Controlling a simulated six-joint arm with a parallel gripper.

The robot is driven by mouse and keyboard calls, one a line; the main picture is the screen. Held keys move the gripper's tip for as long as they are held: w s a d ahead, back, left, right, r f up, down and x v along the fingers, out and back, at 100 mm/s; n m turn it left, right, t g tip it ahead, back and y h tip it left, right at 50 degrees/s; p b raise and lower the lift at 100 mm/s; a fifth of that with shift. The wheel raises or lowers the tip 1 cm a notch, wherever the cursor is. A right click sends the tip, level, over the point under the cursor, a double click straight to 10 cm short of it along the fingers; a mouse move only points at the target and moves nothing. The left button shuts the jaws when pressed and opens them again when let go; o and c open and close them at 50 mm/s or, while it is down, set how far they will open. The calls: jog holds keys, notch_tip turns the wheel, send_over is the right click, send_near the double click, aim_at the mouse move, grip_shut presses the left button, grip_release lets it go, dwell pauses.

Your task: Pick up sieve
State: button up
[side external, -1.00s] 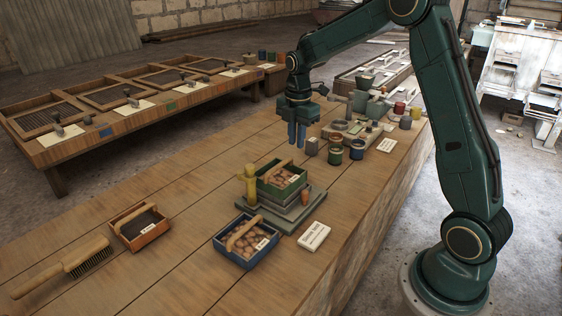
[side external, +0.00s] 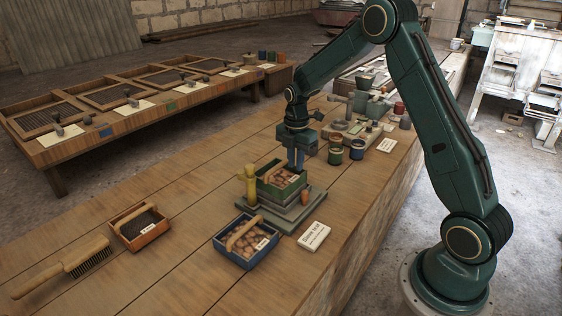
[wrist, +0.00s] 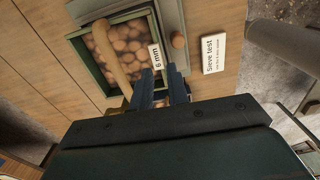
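A green wooden sieve box (side external: 278,182) sits on a grey stepped stand in the side view, holding round brown pieces. In the wrist view, the green sieve box (wrist: 82,60) shows a wooden bar handle (wrist: 108,55) across it and a "6 mm" label (wrist: 155,57). My gripper (side external: 296,164) points down above the box's far right part. In the wrist view, my gripper (wrist: 161,90) has its two blue fingers apart with nothing between them, near the label side. Whether the fingers touch the box I cannot tell.
A blue box (side external: 246,243) with a handle stands in front of the stand, beside a "Sieve test" card (side external: 314,236). A yellow figure-like piece (side external: 251,185) stands left of the box. An orange box (side external: 139,228) and a brush (side external: 66,266) lie further left.

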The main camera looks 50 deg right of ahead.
aim_at(295, 180)
jog(key=shift+f, duration=1.05)
jog(key=shift+f, duration=0.1)
jog(key=shift+f, duration=2.5)
jog(key=shift+c, duration=0.3)
jog(key=shift+w, duration=0.1)
grip_shut()
